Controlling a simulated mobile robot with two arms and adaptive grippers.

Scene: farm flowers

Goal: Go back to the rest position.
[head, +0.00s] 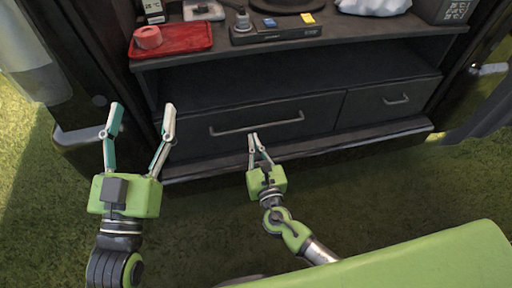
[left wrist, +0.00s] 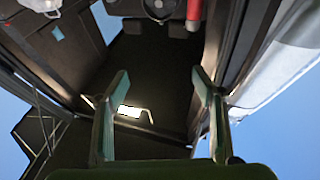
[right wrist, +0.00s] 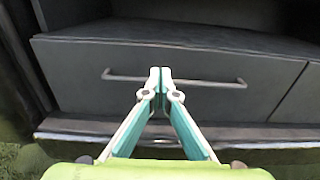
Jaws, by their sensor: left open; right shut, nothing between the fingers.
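My left gripper (head: 141,108) is open and empty at the left of the head view, in front of the left end of a dark cabinet. Its two fingers (left wrist: 160,95) stand wide apart in the left wrist view, with nothing between them. My right gripper (head: 254,136) is shut and empty in front of the cabinet's wide drawer (head: 240,122). In the right wrist view its fingertips (right wrist: 160,72) meet and overlap the drawer's bar handle (right wrist: 215,82) in the picture. I cannot tell whether they touch it. Both drawers look closed.
A smaller drawer (head: 385,102) is to the right. The counter above holds a red tray (head: 185,40) with a pink roll (head: 148,37), a dark flat box (head: 275,31) and a white bag (head: 373,6). The open shelf below is empty. Grass (head: 370,190) lies in front.

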